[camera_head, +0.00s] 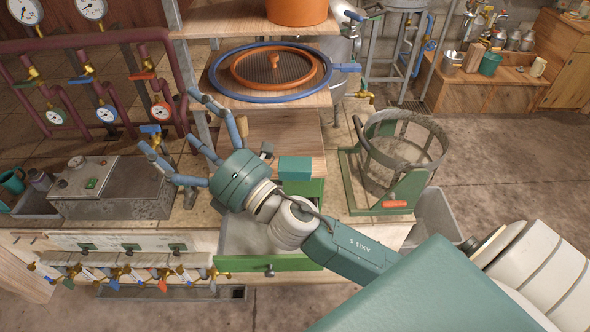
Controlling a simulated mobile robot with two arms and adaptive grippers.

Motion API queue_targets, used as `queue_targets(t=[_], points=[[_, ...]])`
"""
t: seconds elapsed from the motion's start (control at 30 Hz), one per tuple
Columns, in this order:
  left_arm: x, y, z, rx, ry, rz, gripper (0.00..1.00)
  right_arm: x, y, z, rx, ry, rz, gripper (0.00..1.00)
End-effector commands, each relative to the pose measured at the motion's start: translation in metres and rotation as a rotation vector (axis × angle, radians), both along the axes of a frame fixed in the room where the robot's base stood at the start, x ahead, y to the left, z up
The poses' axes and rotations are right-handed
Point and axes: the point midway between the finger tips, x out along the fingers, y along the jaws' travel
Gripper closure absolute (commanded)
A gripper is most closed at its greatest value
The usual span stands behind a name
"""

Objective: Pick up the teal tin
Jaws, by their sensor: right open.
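A small teal box-shaped tin (295,167) stands just right of my right gripper's wrist, near the wooden shelf unit; what it rests on is partly hidden by my arm. A teal pot-like container (489,64) also stands on the far bench at the right; I cannot tell for certain which is the tin meant. My right gripper (167,120) is open, its fingers spread towards the left over the counter, pointing away from the box-shaped tin. Nothing shows between its fingers. My left gripper is not in view.
A metal box (120,186) and a teal mug (13,181) are at the left. Pipes with gauges (108,113) stand behind. A ring-shaped metal stand (368,162) is on the right of the counter. A green drawer (270,265) is pulled out below.

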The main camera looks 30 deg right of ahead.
Motion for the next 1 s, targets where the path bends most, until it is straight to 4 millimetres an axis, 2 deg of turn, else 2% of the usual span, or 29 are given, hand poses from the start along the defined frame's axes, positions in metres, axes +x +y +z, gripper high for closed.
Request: queue_targets(t=[0.03,0.07,0.1,0.13,0.17,0.2,0.27,0.3,0.33,0.37,0.4,0.47,0.5,0.57,0.6,0.7,0.8,0.9,1.0], points=[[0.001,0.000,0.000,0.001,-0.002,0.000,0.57,-0.011,0.039,0.022,-0.239,-0.185,0.082,0.00],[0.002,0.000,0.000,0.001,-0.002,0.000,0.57,-0.020,0.061,0.026,-0.383,-0.291,0.128,0.00],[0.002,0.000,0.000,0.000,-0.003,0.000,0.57,-0.032,0.088,0.023,-0.576,-0.427,0.189,0.00],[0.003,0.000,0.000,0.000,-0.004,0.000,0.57,-0.041,0.105,0.015,-0.722,-0.527,0.234,0.00],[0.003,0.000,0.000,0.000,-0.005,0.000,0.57,-0.048,0.118,0.002,-0.868,-0.621,0.280,0.00],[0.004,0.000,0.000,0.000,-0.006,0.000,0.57,-0.056,0.130,-0.021,-1.064,-0.743,0.343,0.00],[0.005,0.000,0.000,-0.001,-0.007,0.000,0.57,-0.060,0.133,-0.067,-1.359,-0.906,0.447,0.00],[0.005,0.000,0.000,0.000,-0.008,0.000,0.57,-0.058,0.122,-0.100,-1.554,-1.000,0.525,0.00],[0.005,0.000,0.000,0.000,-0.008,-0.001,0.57,-0.053,0.109,-0.124,-1.700,-1.063,0.588,0.00],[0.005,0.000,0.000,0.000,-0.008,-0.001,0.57,-0.047,0.089,-0.148,-1.845,-1.115,0.658,0.00],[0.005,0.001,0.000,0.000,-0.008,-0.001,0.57,-0.036,0.055,-0.176,-2.034,-1.169,0.765,0.00],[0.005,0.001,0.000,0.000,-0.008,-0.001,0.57,-0.019,-0.004,-0.206,-2.282,-1.209,0.934,0.00],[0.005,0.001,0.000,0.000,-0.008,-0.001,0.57,-0.010,-0.044,-0.217,-2.414,-1.211,1.049,0.00],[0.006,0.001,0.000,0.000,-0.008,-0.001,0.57,0.001,-0.101,-0.224,-2.577,-1.185,1.216,0.00],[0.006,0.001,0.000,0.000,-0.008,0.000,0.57,0.006,-0.136,-0.223,2.585,1.120,-1.286,0.00],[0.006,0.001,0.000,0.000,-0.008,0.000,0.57,0.011,-0.203,-0.215,2.427,0.918,-1.341,0.00],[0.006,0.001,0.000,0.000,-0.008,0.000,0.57,0.011,-0.243,-0.205,2.335,0.801,-1.380,0.00],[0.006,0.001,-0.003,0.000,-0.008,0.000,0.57,0.010,-0.259,-0.204,2.295,0.753,-1.400,0.00],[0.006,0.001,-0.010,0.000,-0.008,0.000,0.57,0.012,-0.263,-0.213,2.289,0.747,-1.405,0.00]])
